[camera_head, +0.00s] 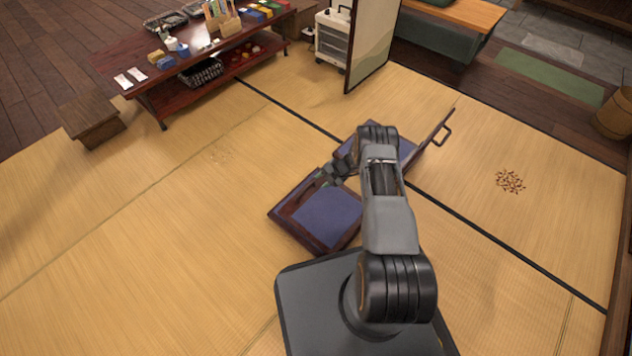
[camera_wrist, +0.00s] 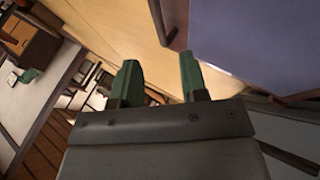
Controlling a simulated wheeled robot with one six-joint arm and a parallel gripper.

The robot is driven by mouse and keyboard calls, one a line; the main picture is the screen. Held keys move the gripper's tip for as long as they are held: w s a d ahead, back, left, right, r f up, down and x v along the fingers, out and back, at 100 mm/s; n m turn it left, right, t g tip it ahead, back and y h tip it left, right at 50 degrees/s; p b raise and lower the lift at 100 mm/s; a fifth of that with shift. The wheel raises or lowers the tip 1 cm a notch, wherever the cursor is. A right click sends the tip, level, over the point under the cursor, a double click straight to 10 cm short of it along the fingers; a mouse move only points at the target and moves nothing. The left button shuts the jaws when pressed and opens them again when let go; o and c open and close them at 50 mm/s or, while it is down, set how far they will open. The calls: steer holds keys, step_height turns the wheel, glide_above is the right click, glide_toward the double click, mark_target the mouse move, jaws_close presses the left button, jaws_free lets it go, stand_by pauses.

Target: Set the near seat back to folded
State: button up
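The near seat (camera_head: 327,216) is a low dark-wood frame with a purple-blue pad, lying low on the tatami in the head view. No panel stands clearly upright from it, but my arm hides its right side, so I cannot tell its back's angle. My gripper (camera_head: 322,179) is at its far edge; contact is unclear. In the wrist view my gripper (camera_wrist: 160,75) has its two green fingers apart, with tatami showing between them and nothing held. A blue panel (camera_wrist: 258,40) with a dark bar (camera_wrist: 172,37) at its edge is just beyond the fingers, to the upper right.
A second seat (camera_head: 408,149) lies beyond my arm, with an upright back (camera_head: 436,126) carrying a loop handle (camera_head: 443,135). A low red-brown table (camera_head: 130,57) and a wooden stool (camera_head: 93,119) stand upper left. A folding screen (camera_head: 371,42) stands behind. Tatami at left is clear.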

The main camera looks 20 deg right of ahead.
steer(key=shift+p+v, duration=0.35)
steer(key=shift+v, duration=1.05)
steer(key=shift+w+r, duration=0.1)
steer(key=shift+w, duration=0.05)
steer(key=s+a+r+n+g+h+p, duration=0.1)
steer(key=s+a+r+n+p, duration=0.15)
steer(key=r+n+p, duration=1.45)
steer(key=s+a+r+n+g+h+p, duration=0.1)
steer(key=s+a+r+n+h, duration=0.3)
steer(key=r, duration=2.8)
steer(key=s+r+n+t+h+p, duration=0.1)
steer(key=s+r+n+p, duration=0.5)
steer(key=r+n, duration=0.2)
steer(key=s+r+n+p, duration=0.6)
steer(key=s+r+n, duration=0.1)
steer(key=r, duration=0.6)
steer(key=s+r+n+t+h+p, duration=0.1)
steer(key=s+r+n+p, duration=0.5)
steer(key=r+n, duration=0.4)
steer(key=shift+s+r+t+h, duration=0.3)
steer(key=shift+s+r, duration=0.25)
steer(key=shift+s, duration=0.05)
steer(key=shift+d, duration=0.15)
